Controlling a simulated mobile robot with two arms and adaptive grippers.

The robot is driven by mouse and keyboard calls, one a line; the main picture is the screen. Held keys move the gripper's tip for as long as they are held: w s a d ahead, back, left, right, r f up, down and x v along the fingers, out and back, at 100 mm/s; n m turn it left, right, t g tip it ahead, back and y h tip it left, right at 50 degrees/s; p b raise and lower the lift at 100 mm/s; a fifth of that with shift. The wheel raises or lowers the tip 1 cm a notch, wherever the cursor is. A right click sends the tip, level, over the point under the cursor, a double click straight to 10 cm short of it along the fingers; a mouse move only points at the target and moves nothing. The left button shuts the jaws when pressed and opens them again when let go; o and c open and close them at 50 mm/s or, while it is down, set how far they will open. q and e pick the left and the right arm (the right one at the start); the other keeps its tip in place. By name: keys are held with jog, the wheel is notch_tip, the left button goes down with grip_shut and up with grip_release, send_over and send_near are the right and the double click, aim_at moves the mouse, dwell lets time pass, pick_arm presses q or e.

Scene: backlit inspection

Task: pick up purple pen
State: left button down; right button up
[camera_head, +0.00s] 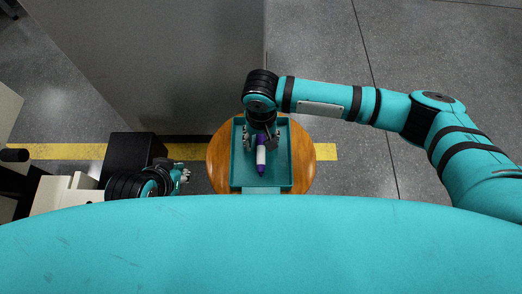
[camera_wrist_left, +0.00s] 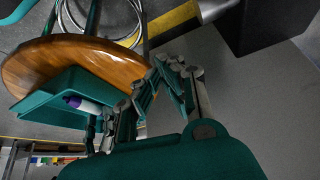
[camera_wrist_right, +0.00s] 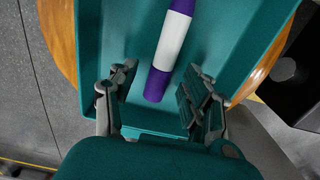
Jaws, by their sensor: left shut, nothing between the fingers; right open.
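A purple pen with a white middle band (camera_head: 261,156) lies in a teal tray (camera_head: 240,175) on a round wooden stool. It also shows in the right wrist view (camera_wrist_right: 170,48), lengthwise between the finger lines. My right gripper (camera_head: 263,143) is open over the tray, at the pen's far end in the head view. In the right wrist view its fingers (camera_wrist_right: 160,100) stand on either side of the pen's near end, apart from it. My left gripper (camera_head: 184,176) is shut and empty, left of the stool. The left wrist view shows part of the pen (camera_wrist_left: 82,103) in the tray.
The round wooden stool top (camera_head: 218,158) carries the tray, whose raised walls surround the pen. A black box (camera_head: 130,155) stands left of the stool. A large grey panel (camera_head: 150,70) is behind. A yellow floor line (camera_head: 325,151) runs past the stool.

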jog(key=shift+f, duration=0.55)
pick_arm(q)
jog(key=shift+w+d+r+t, duration=0.2)
jog(key=shift+w+r+t, duration=0.15)
jog(key=shift+w, duration=0.3)
jog(key=shift+w+d+r+t, duration=0.2)
jog(key=shift+w+t, duration=0.15)
jog(key=shift+w, duration=0.25)
pick_arm(e)
jog(key=shift+c, duration=0.4)
grip_shut()
